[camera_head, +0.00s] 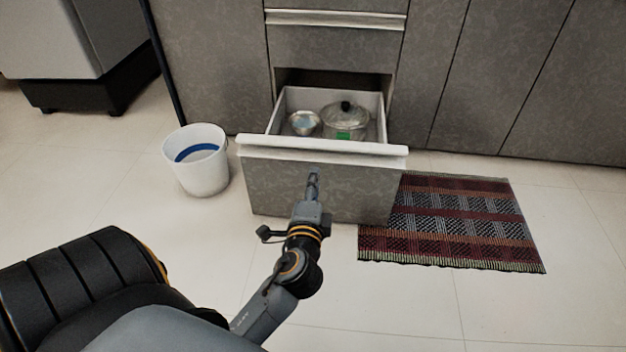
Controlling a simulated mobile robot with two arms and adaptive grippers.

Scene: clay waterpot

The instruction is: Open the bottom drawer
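The bottom drawer (271,186) of the grey cabinet stands pulled well out, so its inside shows. In it are a small metal bowl (304,123) and a pot with a glass lid and black knob (345,119). My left gripper (314,174) is in front of the drawer's front panel, below its white top edge. Its fingers look close together, but from this angle I cannot tell if they are open or shut, or if they touch the panel. My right gripper does not show.
A white bucket (203,177) with a blue band inside stands left of the drawer. A striped rug (455,220) lies on the floor at the right. The shut drawer above (334,47) and cabinet doors (480,80) are behind. The tiled floor at the lower right is clear.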

